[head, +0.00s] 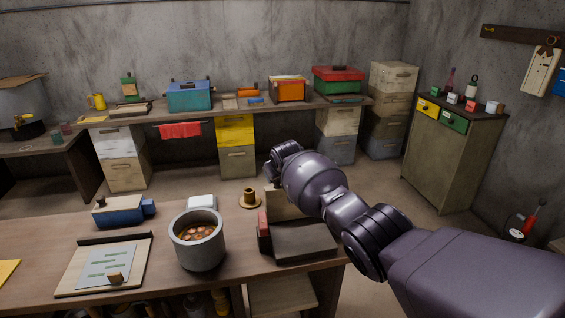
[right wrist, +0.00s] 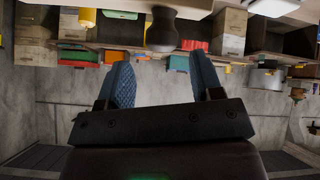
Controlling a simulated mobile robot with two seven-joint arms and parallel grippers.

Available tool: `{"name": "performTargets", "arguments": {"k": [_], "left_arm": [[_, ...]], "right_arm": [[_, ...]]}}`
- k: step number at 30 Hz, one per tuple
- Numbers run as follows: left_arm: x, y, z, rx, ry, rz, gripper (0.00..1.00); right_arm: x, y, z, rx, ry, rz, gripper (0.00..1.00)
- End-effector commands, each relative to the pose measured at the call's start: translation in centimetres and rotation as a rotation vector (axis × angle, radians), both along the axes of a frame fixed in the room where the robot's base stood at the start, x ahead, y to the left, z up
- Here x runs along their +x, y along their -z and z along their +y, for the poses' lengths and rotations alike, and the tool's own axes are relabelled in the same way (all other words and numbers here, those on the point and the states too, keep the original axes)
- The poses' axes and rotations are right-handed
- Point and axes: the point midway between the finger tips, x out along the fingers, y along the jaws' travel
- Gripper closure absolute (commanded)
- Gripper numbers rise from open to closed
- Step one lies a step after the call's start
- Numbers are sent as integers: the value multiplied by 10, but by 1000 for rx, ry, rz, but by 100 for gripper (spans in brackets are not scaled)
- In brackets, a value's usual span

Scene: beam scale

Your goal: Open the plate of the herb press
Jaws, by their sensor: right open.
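A flat pale wooden board (head: 68,284) lies on the near bench at the left in the head view and looks like the herb press. A dark bar (head: 115,238) runs along its back edge. A light grey plate or sheet with green strips (head: 105,265) lies flat on it, with a small brown knob (head: 115,278) near its front. My right gripper (head: 273,168) is raised beyond the bench's far edge, well right of the board; its fingers are hard to make out there. In the right wrist view my right gripper (right wrist: 160,85) is open with nothing between its fingers. My left gripper is not in view.
A grey pot (head: 199,250) stands right of the board. A blue tool (head: 120,211), white block (head: 202,202) and brass cup (head: 249,198) lie behind. A dark box-like thing (head: 305,240) sits under my right arm. The back bench (head: 290,106) holds several boxes.

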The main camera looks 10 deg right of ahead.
Motion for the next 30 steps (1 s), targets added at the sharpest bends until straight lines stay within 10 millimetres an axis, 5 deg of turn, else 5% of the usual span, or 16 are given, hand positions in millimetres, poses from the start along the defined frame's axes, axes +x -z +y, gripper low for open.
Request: {"name": "performTargets", "arguments": {"k": [9, 30], "left_arm": [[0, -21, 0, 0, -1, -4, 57], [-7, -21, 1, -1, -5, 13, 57]], "right_arm": [[-21, -23, -1, 2, 1, 0, 40], [-59, -63, -4, -1, 2, -1, 40]]}}
